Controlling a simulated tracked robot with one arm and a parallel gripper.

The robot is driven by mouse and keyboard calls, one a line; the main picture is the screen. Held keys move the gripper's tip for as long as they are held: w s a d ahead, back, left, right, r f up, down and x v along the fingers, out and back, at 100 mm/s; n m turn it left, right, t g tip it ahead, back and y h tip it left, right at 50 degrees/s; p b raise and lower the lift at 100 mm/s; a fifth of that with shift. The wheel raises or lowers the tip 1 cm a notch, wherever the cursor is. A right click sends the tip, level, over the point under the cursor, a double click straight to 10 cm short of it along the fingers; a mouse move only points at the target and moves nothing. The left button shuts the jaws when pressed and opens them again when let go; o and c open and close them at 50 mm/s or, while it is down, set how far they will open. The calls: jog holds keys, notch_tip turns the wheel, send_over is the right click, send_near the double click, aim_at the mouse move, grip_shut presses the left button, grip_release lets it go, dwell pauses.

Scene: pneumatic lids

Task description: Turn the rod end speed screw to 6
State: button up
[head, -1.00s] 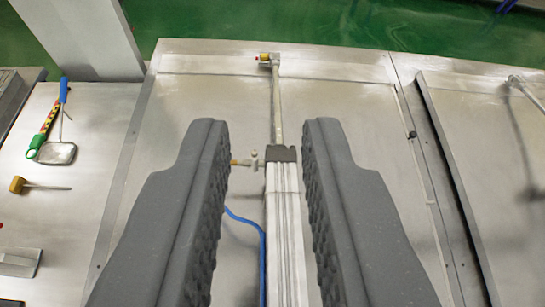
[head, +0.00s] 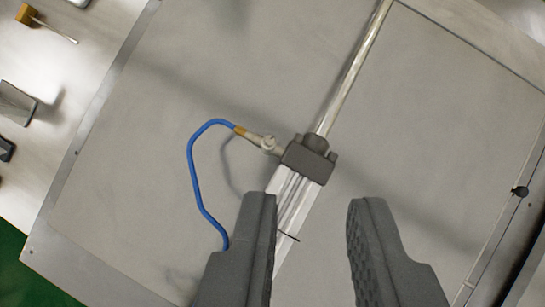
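A pneumatic cylinder lies across the metal lid, with a pale body (head: 292,205), a dark grey rod end cap (head: 309,159) and a shiny rod (head: 353,72) running to the upper right. A small metal fitting with a brass part (head: 262,141) sticks out left of the cap, and a blue hose (head: 192,175) loops from it. No screw scale or number can be read. My gripper (head: 312,205) is open and empty. Its left finger overlaps the cylinder body in the picture, and its right finger is over bare lid. The cap is just beyond the fingertips.
The flat grey lid (head: 130,170) is mostly clear around the cylinder. A black knob (head: 520,191) is near its right edge. A screwdriver with a yellow handle (head: 27,14) and a dark-framed metal tool (head: 16,103) lie on the left surface.

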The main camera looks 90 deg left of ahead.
notch_tip(320, 180, down, 8)
jog(key=w+d+n+g+y+p, duration=0.1)
jog(key=d+n+g+y+p, duration=0.1)
jog(key=n+g+p, duration=0.15)
jog(key=p, duration=0.4)
send_near(272, 141)
jog(key=x, duration=0.7)
jog(key=shift+w+a+f, duration=0.1)
jog(key=shift+a+f, duration=0.15)
jog(key=shift+f, duration=0.05)
jog(key=shift+d, duration=0.1)
grip_shut()
